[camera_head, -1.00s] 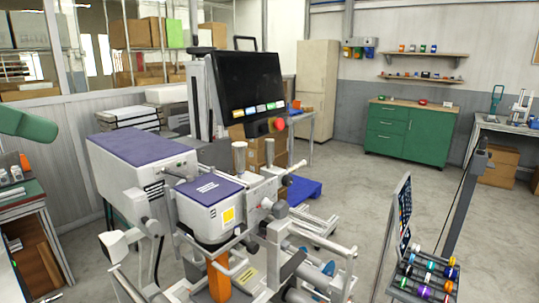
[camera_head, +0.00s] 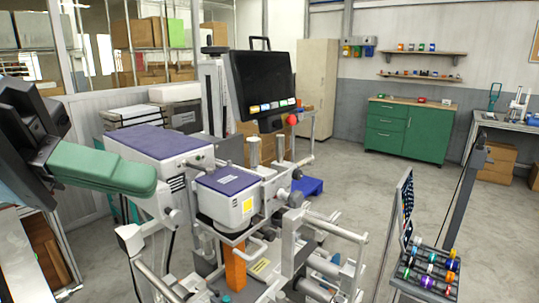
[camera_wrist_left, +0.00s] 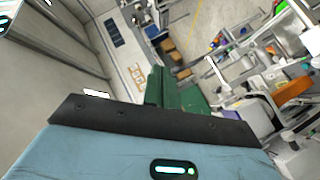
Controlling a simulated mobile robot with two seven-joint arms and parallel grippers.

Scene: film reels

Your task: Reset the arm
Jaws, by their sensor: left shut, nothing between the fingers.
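My left gripper (camera_head: 143,180) comes in from the left edge of the head view. Its green fingers lie together and point right, with nothing held. They appear in front of the white machine with purple tops (camera_head: 160,143); I cannot tell how far apart they are. In the left wrist view, the green fingers (camera_wrist_left: 160,88) stick out beyond the blue and black gripper body (camera_wrist_left: 130,135). My right gripper is in neither view.
A black monitor (camera_head: 263,82) stands over the machine. A rack of coloured rolls (camera_head: 430,270) is at lower right. A green cabinet (camera_head: 427,138) is against the back wall. Grey floor (camera_head: 350,185) is clear between them.

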